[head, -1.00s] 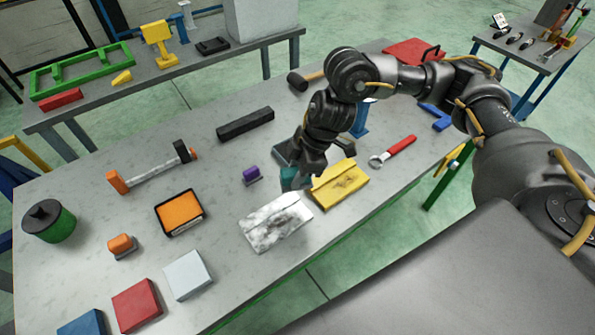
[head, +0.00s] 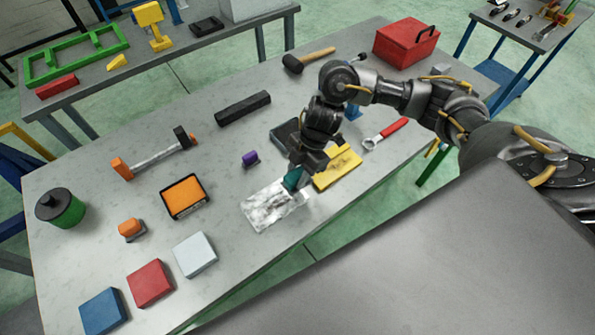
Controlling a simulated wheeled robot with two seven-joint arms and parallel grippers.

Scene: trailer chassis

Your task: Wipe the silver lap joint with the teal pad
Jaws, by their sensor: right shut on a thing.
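The silver lap joint (head: 268,208) is a pale plate with dark smudges, lying near the front edge of the table. My right gripper (head: 296,174) is shut on the teal pad (head: 292,180), which is at the upper right end of the silver lap joint. The pad's lower edge looks to be at the plate's surface, but I cannot tell whether it touches. The gripper partly hides the pad. A yellow lap joint (head: 338,168) with a dark smudge lies just to the right, partly behind the gripper. My left gripper is not in view.
White (head: 195,254), red (head: 150,284) and blue (head: 103,311) blocks lie at front left.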

